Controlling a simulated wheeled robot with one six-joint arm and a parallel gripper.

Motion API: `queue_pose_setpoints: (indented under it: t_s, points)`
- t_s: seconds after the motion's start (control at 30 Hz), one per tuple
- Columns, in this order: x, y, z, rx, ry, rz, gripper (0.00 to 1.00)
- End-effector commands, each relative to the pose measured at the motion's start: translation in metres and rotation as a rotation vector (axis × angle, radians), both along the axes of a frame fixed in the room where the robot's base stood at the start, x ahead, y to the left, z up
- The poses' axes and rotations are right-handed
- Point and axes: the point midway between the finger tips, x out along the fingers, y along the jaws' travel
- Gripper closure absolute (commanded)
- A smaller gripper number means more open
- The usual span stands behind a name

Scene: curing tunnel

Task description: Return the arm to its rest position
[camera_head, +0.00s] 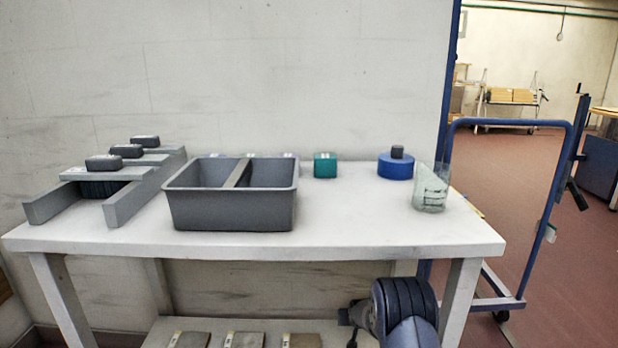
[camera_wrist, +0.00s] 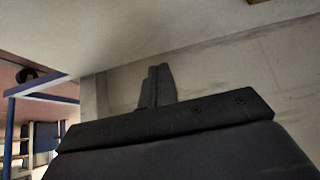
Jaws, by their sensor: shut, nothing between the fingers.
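My gripper (camera_wrist: 158,74) shows in the wrist view with its two dark fingers together and nothing between them. It points toward a pale wall (camera_wrist: 215,75) and touches nothing that I can see. In the head view part of my arm (camera_head: 405,308) is low at the right, in front of the white table (camera_head: 350,232) and below its top. The fingertips cannot be made out clearly in the head view.
On the table are a grey divided bin (camera_head: 230,212), a grey rack (camera_head: 130,205) with dark blocks, a green block (camera_head: 325,167), a blue cylinder (camera_head: 395,168) and a clear beaker (camera_head: 430,190). Several flat pieces lie on the lower shelf (camera_head: 270,325). A blue trolley frame (camera_head: 545,225) stands right.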

Motion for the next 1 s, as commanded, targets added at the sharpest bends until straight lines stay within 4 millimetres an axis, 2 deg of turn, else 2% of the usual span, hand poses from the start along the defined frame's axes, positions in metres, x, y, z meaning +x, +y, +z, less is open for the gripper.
queue_pose_setpoints:
  t_s: [0.03, 0.3, 0.83, 1.0]
  points:
    - [-0.005, 0.0, 0.011, 0.0, 0.0, 0.0, 1.0]
    - [-0.023, 0.0, 0.029, 0.0, 0.001, 0.0, 1.0]
    - [-0.025, 0.0, 0.032, 0.001, -0.001, -0.001, 1.0]
    - [-0.025, -0.003, 0.04, -0.001, -0.007, -0.006, 1.0]
